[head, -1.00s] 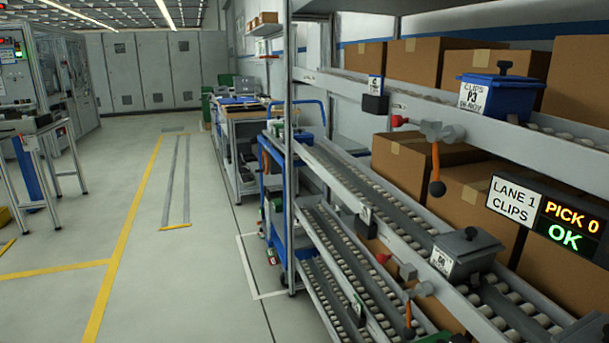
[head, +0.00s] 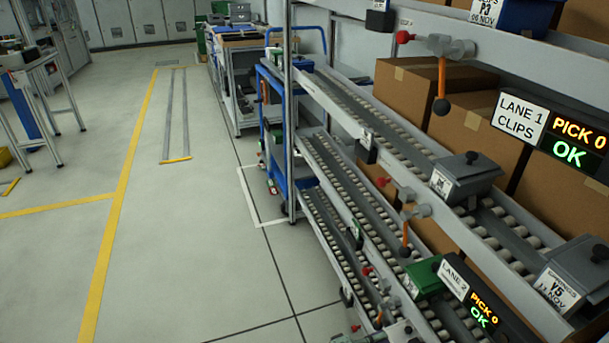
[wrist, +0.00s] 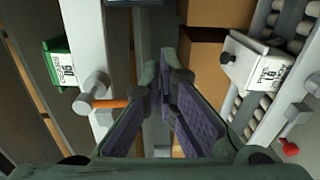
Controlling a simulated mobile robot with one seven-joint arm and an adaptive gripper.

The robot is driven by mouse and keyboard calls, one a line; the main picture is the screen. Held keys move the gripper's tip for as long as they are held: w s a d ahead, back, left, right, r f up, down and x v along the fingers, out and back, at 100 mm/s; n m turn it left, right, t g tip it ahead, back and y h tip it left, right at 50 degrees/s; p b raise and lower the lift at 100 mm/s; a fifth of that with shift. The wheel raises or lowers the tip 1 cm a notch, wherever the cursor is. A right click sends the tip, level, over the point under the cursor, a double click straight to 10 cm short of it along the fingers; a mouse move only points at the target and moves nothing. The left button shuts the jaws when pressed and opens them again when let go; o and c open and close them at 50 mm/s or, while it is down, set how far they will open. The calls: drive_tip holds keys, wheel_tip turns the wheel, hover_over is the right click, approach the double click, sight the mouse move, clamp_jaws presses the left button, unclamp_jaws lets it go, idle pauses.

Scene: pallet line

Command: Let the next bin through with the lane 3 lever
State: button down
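Orange levers hang from grey pivots along the rack's beams. In the head view a third one down, the lower lever (head: 379,316), is small, near the bottom edge; no lane 3 sign is readable. Above it are the middle lever (head: 405,235) and the top lever (head: 441,85) with a black ball. The wrist view shows one orange lever (wrist: 110,103) just left of my gripper (wrist: 158,72); I cannot tell which lane it serves. My gripper's fingers come together at the tips with nothing between them. A green bin (head: 425,278) also shows in the wrist view (wrist: 60,62).
A grey bin (head: 467,175) stands on the rollers, with another grey bin (head: 570,275) at right. The lane 1 sign (head: 521,117) and lane 2 sign (head: 454,279) stick out from the rack. Cardboard boxes (head: 425,95) fill the rack behind. Floor (head: 215,250) to the left is clear.

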drive_tip(key=a+b, duration=0.1)
drive_tip(key=a, duration=0.7)
drive_tip(key=shift+s+a, duration=0.15)
drive_tip(key=shift+s, duration=0.2)
idle(1.0)
